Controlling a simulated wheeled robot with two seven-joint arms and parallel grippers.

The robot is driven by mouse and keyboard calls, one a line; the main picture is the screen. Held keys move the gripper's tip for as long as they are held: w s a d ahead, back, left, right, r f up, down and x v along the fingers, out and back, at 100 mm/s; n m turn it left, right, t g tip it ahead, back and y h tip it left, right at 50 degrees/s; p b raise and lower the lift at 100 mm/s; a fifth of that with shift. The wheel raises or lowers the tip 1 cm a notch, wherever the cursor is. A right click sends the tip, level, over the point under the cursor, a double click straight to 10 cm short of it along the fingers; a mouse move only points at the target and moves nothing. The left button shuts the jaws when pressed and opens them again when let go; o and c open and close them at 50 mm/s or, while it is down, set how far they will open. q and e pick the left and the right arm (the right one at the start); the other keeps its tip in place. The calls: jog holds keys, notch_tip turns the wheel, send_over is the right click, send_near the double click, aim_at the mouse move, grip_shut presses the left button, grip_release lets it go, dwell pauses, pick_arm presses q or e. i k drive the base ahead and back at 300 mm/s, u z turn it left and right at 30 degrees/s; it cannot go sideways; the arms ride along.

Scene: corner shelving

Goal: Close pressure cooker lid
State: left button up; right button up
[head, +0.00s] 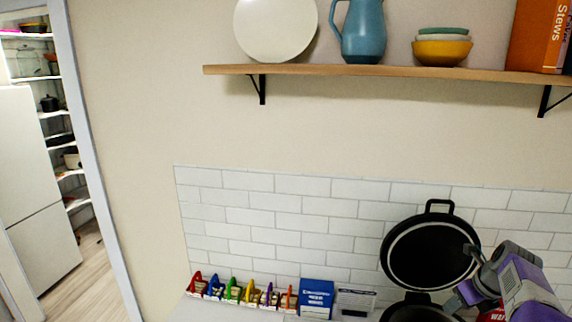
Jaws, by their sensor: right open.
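The pressure cooker's round black lid (430,252) stands raised and tilted back against the tiled wall, its dark inside facing me and a loop handle at its top. The pot (418,309) is below the lid, cut off by the bottom edge of the head view. My right gripper (467,272) comes in from the lower right. It is open, with its fingers at the right rim of the lid; I cannot tell whether they touch it. My left gripper is not in view.
A blue box (316,298) and a row of colourful packets (240,291) stand on the counter to the left. A wooden shelf (390,71) above holds a plate, a blue pitcher, stacked bowls and an orange book. A red item partly shows by my right arm.

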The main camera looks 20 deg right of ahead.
aim_at(424, 252)
jog(key=k, duration=1)
